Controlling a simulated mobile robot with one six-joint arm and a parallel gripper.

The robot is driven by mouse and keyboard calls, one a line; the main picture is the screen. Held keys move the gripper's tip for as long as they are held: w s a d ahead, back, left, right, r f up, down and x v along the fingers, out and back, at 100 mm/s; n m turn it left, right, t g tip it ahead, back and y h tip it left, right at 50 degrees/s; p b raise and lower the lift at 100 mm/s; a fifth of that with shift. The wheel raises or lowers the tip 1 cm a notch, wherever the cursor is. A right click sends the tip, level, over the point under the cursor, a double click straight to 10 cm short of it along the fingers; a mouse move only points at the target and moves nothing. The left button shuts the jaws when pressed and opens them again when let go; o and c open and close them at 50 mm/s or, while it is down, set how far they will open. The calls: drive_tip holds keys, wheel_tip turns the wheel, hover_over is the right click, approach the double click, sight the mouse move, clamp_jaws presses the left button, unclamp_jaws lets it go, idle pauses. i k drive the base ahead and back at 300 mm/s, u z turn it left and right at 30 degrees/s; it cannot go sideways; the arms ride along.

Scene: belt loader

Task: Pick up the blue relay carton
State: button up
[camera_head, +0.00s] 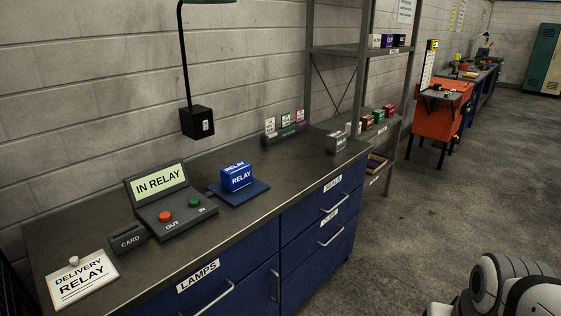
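The blue relay carton (237,178), with white "RELAY" lettering on its top and front, sits upright on a dark blue pad (256,191) on the workbench top (200,223). It stands to the right of a console whose lit display reads "IN RELAY". Nothing touches the carton from above or the sides. A part of my own arm (495,290) shows at the bottom right, well away from the bench. My gripper's fingers are not visible in this view.
The console (172,210) has a red and a green button. A card reader (130,238) and a "DELIVERY RELAY" sign (82,281) lie left. A hanging black box (197,121) is above the bench. A shelf rack (358,50) stands right. The floor (420,225) is clear.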

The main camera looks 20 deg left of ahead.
sight(234, 177)
drive_tip(key=u, duration=0.75)
drive_tip(key=i, duration=1.3)
drive_tip(key=u, duration=0.75)
drive_tip(key=i, duration=0.35)
drive_tip(key=u, duration=0.2)
drive_tip(key=k, duration=0.75)
drive_tip(key=u, duration=0.2)
drive_tip(key=i, duration=0.75)
drive_tip(key=z, duration=0.05)
